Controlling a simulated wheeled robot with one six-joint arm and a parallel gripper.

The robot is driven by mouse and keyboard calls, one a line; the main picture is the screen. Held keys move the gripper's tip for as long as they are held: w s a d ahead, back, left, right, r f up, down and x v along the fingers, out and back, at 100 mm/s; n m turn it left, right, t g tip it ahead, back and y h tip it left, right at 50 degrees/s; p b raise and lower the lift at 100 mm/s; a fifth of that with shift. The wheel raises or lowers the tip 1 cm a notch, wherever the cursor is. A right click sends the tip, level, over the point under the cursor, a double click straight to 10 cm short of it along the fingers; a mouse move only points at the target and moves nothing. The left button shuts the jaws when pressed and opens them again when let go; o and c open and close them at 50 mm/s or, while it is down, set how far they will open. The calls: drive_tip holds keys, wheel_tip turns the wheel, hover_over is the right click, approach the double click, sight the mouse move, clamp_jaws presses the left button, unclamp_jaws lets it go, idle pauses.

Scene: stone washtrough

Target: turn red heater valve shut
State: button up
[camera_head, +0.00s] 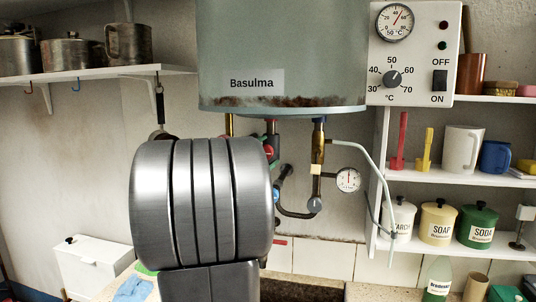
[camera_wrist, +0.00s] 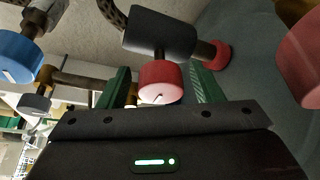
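The red valve knob (camera_wrist: 160,82) shows in the wrist view, with a small white mark on its face, below a dark grey cylindrical body. My gripper (camera_wrist: 160,70) is open, its two green fingers standing on either side of the knob. Gaps show between knob and fingers; I cannot tell whether the tips reach past it. In the head view a red knob (camera_head: 268,151) shows partly under the heater tank (camera_head: 282,65) marked Basulma.
A blue knob (camera_wrist: 18,56) is at the left in the wrist view. Other red parts are a disc (camera_wrist: 217,55) and a large round piece (camera_wrist: 304,58) at the right. In the head view, a round gauge (camera_head: 348,180) and pipes hang under the tank; shelves (camera_head: 470,175) stand right.

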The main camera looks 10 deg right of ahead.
drive_tip(key=b+v, duration=0.3)
drive_tip(key=v, duration=1)
drive_tip(key=shift+s+a, duration=0.2)
drive_tip(key=shift+a, duration=0.05)
drive_tip(key=shift+d, duration=0.1)
drive_tip(key=p+x, duration=0.3)
drive_tip(key=x, duration=1)
drive_tip(key=shift+w, duration=0.15)
drive_tip(key=shift+w+d, duration=0.1)
drive_tip(key=shift+d, duration=0.05)
